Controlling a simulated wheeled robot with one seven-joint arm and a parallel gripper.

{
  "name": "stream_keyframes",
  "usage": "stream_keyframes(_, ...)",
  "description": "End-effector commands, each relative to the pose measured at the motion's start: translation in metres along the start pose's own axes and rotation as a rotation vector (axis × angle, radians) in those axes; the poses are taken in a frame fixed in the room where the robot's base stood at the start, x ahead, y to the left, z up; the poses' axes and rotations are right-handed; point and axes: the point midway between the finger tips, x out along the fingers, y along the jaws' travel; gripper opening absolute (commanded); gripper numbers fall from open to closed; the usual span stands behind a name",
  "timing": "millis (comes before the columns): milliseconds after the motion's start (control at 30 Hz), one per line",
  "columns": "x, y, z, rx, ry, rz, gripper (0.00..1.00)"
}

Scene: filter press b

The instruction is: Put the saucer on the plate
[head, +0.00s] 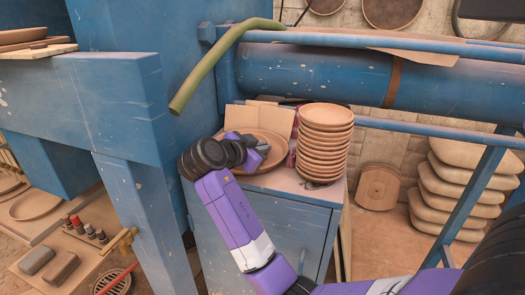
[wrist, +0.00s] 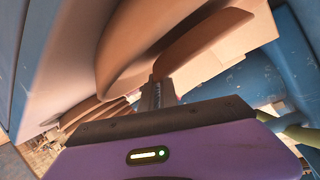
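A wide brown plate (head: 279,150) lies on top of the blue cabinet, partly hidden behind my gripper (head: 262,148). A tall stack of several tan saucer-like dishes (head: 325,116) stands just right of the plate. My gripper is over the plate, left of the stack. In the wrist view, my gripper (wrist: 156,93) shows as a narrow grey piece right beside large curved brown dish surfaces (wrist: 135,45). I cannot tell which dish these are, whether one is held, or whether the fingers are open or shut.
Tan boards (head: 272,117) stand behind the plate. Blue rails and a thick pipe (head: 320,72) run above the cabinet (head: 263,215). A green hose (head: 215,65) hangs at upper left. Stacked pale sacks (head: 455,190) lie at right. The cabinet top has little free room.

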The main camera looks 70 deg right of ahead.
Motion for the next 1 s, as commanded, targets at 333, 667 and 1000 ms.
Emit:
stream_keyframes(333,0.005,0.005,0.012,0.002,0.001,-0.002,0.0)
stream_keyframes(667,0.005,0.005,0.012,0.001,0.0,-0.001,0.14)
stream_keyframes(1000,-0.029,0.004,0.014,0.003,-0.002,-0.007,0.14)
